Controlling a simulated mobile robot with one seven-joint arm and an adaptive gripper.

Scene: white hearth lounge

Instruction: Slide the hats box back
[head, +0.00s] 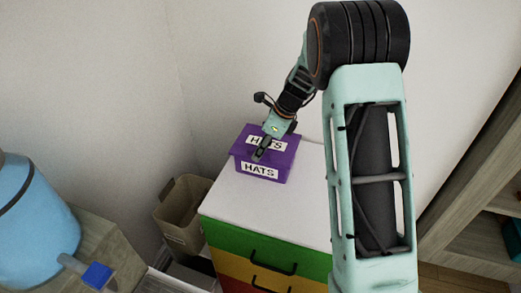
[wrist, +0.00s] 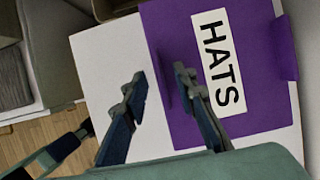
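The hats box (head: 262,167) is a purple lidded box with white HATS labels on its lid and front. It sits upright on the white top of a drawer cabinet (head: 232,204), near the back wall. My gripper (head: 261,150) is over the front part of the box in the head view. One finger overlaps the purple lid and the other overlaps the white top. Whether a finger touches the box cannot be told.
Bare white top lies in front and to the right of the box. The cabinet has green, yellow and red drawers with black handles (head: 272,264). A beige bin (head: 183,212) stands left of it, and a blue dispenser (head: 35,220) is farther left. Wooden shelving (head: 480,190) is at right.

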